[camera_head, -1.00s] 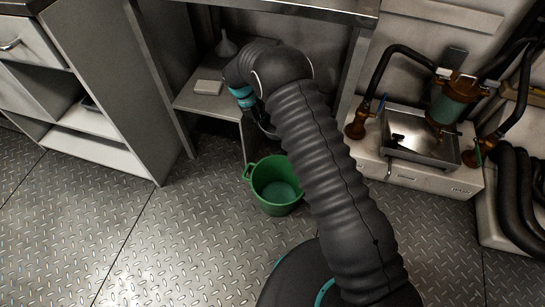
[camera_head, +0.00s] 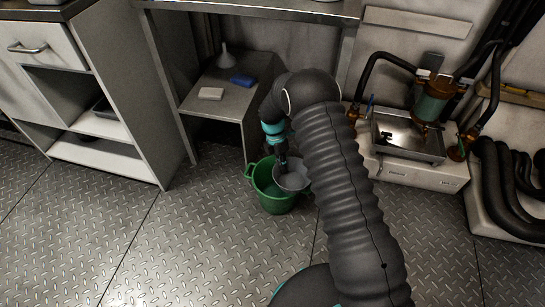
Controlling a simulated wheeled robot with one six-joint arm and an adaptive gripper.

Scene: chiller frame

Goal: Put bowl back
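A grey metal bowl (camera_head: 293,180) hangs at the end of my gripper (camera_head: 282,162), which appears shut on its left rim. The bowl overlaps the right side of the green bucket (camera_head: 264,188) in this view; its exact height over the bucket is hard to tell. My arm hides part of the bowl's right side. The fingers are small and dark.
A low grey shelf (camera_head: 222,98) behind the bucket carries a funnel (camera_head: 227,57), a blue block (camera_head: 242,81) and a pale block (camera_head: 211,93). A metal tray unit (camera_head: 408,139) with pipes stands at the right. The floor at the left is clear.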

